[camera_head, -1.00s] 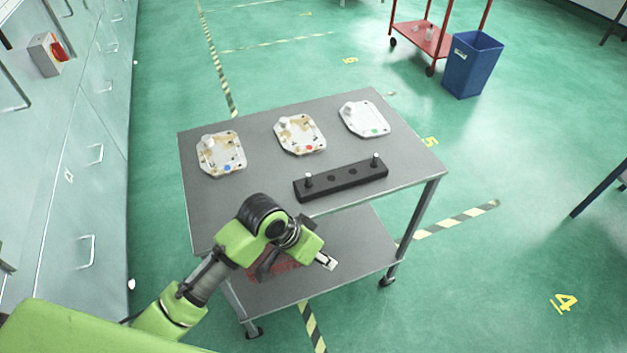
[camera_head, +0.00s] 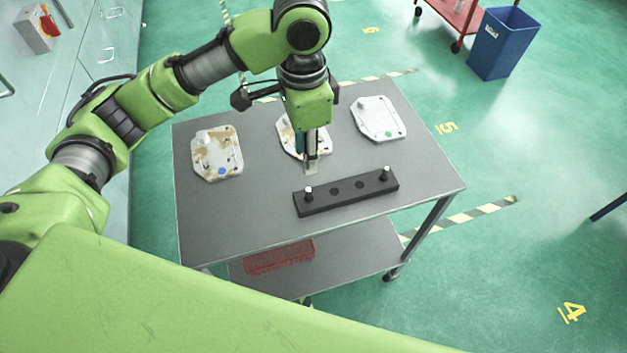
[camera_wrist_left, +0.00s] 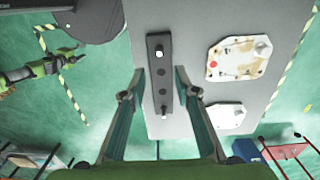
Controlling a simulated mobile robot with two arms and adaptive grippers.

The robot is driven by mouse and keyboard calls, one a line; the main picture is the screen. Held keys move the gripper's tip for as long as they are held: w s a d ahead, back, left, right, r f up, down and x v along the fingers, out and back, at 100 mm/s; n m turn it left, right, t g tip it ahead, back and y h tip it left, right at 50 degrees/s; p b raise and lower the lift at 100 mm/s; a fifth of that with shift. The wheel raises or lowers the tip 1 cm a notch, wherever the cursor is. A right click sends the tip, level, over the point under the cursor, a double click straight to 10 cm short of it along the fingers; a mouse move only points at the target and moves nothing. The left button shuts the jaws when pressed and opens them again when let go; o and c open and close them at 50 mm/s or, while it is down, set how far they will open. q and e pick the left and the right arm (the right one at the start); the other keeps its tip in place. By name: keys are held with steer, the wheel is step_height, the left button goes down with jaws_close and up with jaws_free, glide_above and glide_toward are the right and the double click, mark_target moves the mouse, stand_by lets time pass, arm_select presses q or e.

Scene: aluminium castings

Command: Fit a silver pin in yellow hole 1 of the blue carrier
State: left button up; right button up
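The blue carrier (camera_head: 228,150), a whitish casting with brown patches and a blue dot, lies on the left of the table; its yellow hole 1 is too small to make out. A black bar (camera_head: 347,191) lies in front, with a silver pin (camera_head: 308,193) upright at its left end and another silver pin (camera_head: 384,174) at its right end. My left gripper (camera_head: 311,170) points down, in front of the middle casting and near the bar's left part. In the wrist view its fingers (camera_wrist_left: 159,72) are apart and empty, with the bar between them in the picture.
The red-dot casting (camera_head: 290,147) is partly hidden behind my left gripper. The green-dot casting (camera_head: 379,117) lies at the right. A red crate (camera_head: 279,257) sits on the lower shelf. The tabletop (camera_head: 235,215) is bare at front left. A blue bin (camera_head: 497,45) stands beyond the table.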

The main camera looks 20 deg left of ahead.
arm_select(q)
glide_above(308, 189)
step_height(308, 189, down, 5)
steer(key=f, duration=0.2)
steer(key=shift+s+a+f+p, duration=0.15)
steer(key=shift+s+f+p, duration=0.05)
steer(key=shift+f+p, duration=0.1)
steer(key=shift+f, duration=0.5)
steer(key=f, duration=0.1)
steer(key=f+p, duration=0.1)
steer(key=f, duration=0.2)
steer(key=shift+w+f, duration=0.25)
steer(key=shift+f, duration=0.1)
arm_select(e)
steer(key=shift+s+d+r, duration=0.25)
steer(key=shift+s+r, duration=0.65)
arm_select(q)
jaws_close()
arm_select(e)
steer(key=shift+s, duration=0.15)
